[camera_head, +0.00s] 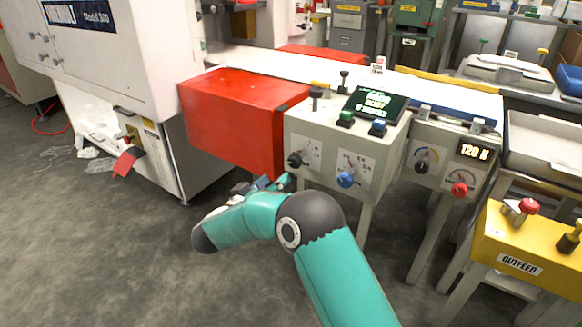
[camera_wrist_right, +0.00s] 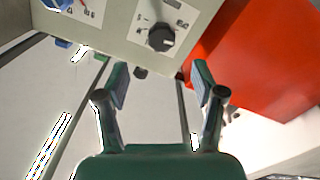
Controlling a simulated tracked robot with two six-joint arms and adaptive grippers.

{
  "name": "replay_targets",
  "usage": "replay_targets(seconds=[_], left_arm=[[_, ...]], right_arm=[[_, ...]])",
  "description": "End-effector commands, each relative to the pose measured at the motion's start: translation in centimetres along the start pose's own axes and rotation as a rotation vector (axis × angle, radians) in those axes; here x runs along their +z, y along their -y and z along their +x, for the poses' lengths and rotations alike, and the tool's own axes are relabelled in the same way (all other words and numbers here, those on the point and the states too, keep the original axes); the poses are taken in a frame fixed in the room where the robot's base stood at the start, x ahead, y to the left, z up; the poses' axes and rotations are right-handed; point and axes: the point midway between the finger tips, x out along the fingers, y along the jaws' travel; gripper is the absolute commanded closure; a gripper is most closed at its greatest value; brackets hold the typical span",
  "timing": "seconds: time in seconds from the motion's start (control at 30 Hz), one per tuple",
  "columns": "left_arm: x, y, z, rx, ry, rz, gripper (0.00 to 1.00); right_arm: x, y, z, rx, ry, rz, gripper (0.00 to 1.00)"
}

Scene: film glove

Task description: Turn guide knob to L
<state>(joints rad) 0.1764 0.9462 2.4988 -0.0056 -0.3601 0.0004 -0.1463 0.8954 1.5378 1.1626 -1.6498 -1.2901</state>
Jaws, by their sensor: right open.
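A black knob (camera_head: 296,160) sits on a white label plate on the front of the grey control box, at its left side. It shows in the right wrist view (camera_wrist_right: 160,38) just beyond the fingertips; I cannot read its label lettering. A blue knob (camera_head: 346,179) is to its right on the same face. My right gripper (camera_wrist_right: 160,80) is open, its fingers apart with nothing between them. In the head view my right gripper (camera_head: 266,186) is below and left of the black knob, apart from it, partly hidden by my arm. My left gripper is out of view.
A red block (camera_head: 225,110) stands left of the control box (camera_head: 385,150). A screen (camera_head: 375,104) and several buttons are on top. Further right are a black knob (camera_head: 421,167), a red knob (camera_head: 459,189) and a yellow OUTFEED box (camera_head: 515,240). The floor at left is mostly free.

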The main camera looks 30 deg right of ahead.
Motion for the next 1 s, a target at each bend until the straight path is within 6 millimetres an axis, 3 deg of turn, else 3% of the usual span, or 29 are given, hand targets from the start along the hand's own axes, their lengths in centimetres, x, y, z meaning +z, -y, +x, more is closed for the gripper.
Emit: replay_targets(seconds=[0.3,0.5,0.97,1.0], left_arm=[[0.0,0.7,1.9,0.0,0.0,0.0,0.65],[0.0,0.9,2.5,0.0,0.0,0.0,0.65],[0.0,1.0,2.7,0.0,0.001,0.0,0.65],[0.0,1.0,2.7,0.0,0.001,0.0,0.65]], right_arm=[[0.3,0.1,7.0,0.002,0.001,0.003,0.32],[0.2,0.1,9.8,0.0,0.0,0.001,0.32],[0.0,0.1,10.9,-0.003,-0.001,-0.001,0.32],[0.0,0.2,10.9,-0.003,-0.001,-0.001,0.37]])
